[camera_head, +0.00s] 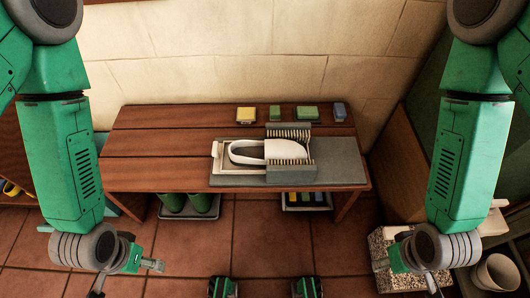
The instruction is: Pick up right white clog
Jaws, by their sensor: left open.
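A white clog (285,150) lies on its side or flat, I cannot tell which, on the wooden bench. It sits in a grey holder with rows of bristles (291,176), and its pale strap or opening rim points left. I see only one white clog clearly. My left gripper (126,275) is open and empty, low in front of the bench's left end. My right gripper (407,276) looks open and empty, low in front and to the right of the bench. Both are well apart from the clog.
Yellow, green and blue blocks (307,113) stand along the back of the bench (150,155). A grey mat (340,160) lies under the holder. Green boots (200,202) stand on a tray below. A speckled block (390,250) and a pot (497,272) are at the right. The bench's left top is clear.

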